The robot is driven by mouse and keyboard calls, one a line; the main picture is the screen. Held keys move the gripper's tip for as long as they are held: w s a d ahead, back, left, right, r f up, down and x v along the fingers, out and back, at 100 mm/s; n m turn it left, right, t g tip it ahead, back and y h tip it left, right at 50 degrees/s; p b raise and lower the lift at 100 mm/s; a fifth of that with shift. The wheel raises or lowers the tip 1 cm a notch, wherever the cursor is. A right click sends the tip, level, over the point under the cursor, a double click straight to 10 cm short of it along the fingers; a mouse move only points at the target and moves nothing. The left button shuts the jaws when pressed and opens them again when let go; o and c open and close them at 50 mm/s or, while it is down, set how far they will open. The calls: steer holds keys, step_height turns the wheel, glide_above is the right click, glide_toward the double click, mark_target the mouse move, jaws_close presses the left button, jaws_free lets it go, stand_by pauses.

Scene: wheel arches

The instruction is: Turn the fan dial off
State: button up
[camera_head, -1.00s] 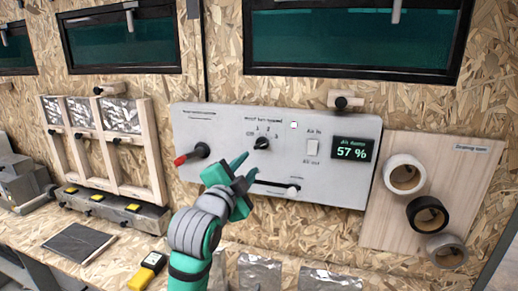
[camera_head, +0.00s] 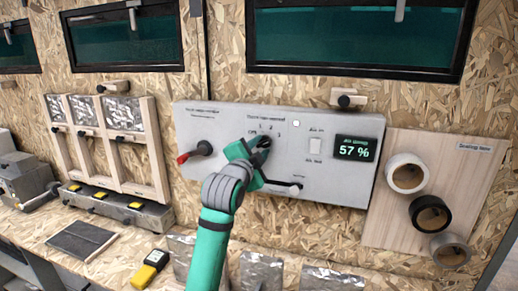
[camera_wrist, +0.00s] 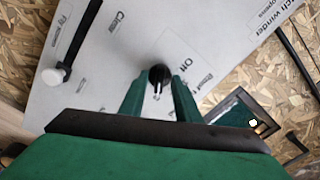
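The fan dial (camera_head: 265,141) is a small black knob on the grey control panel (camera_head: 222,172), below the numbers and right of an off label. In the wrist view my gripper (camera_wrist: 160,92) looks open, with gaps beside the knob. Contact cannot be told.
A red-tipped lever (camera_head: 195,153) is left of the dial. A white rocker switch (camera_head: 315,146) and a 57 % display (camera_head: 355,148) are to the right. A slider (camera_head: 294,186) lies below, close to my gripper. Tape rolls (camera_head: 406,173) hang further right.

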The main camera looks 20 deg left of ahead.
steer(key=shift+w, duration=0.1)
jaws_close()
